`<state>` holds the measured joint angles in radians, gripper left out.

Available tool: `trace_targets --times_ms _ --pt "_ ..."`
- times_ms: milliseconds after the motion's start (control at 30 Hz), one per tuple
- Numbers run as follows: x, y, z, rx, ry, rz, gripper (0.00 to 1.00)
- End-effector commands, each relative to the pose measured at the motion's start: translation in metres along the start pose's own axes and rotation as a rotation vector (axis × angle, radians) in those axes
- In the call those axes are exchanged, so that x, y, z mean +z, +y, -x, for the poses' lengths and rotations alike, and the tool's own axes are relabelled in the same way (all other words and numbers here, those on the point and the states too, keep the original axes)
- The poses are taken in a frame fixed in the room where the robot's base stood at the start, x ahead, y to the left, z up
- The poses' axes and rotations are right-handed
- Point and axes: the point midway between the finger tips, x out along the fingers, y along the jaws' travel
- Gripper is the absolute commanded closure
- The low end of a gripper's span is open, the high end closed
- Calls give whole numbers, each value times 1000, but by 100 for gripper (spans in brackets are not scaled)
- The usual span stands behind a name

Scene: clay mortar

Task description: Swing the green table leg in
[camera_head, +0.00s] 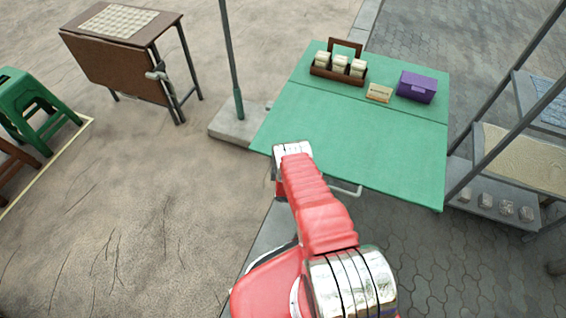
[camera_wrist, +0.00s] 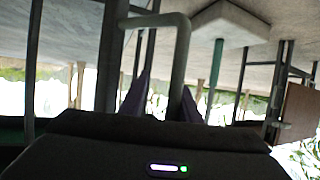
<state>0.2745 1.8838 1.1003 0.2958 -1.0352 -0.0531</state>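The green table (camera_head: 350,140) stands right of centre in the head view. A pale metal bar (camera_head: 346,188), apparently part of its leg frame, sticks out below its near edge. In the wrist view a bent grey-green bar (camera_wrist: 179,50) curves from a dark upright post (camera_wrist: 112,60) and runs down between my fingers. My gripper (camera_wrist: 166,82) is open, with a dark purple finger on each side of this bar. The bar looks close to the right finger; I cannot tell whether it touches. In the head view my red arm hides my gripper and most of the table's underside.
A wooden rack of jars (camera_head: 340,66), a small card (camera_head: 379,92) and a purple box (camera_head: 416,87) stand on the tabletop. A pole on a concrete base (camera_head: 232,127) is left of the table. A metal shelf (camera_head: 500,175) stands right. A brown folding table (camera_head: 118,65) and green stool (camera_head: 35,105) are left.

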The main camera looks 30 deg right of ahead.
Motion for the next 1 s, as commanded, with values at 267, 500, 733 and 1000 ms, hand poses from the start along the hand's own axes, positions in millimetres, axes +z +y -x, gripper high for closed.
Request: trace_targets --times_ms 267,500,733,1000 --pt "3 -4 2 -7 -6 5 71" --pt "4 -5 12 -10 -8 7 71" --pt "4 -5 34 -10 -8 6 71" --pt "4 -5 65 -10 -8 6 71"
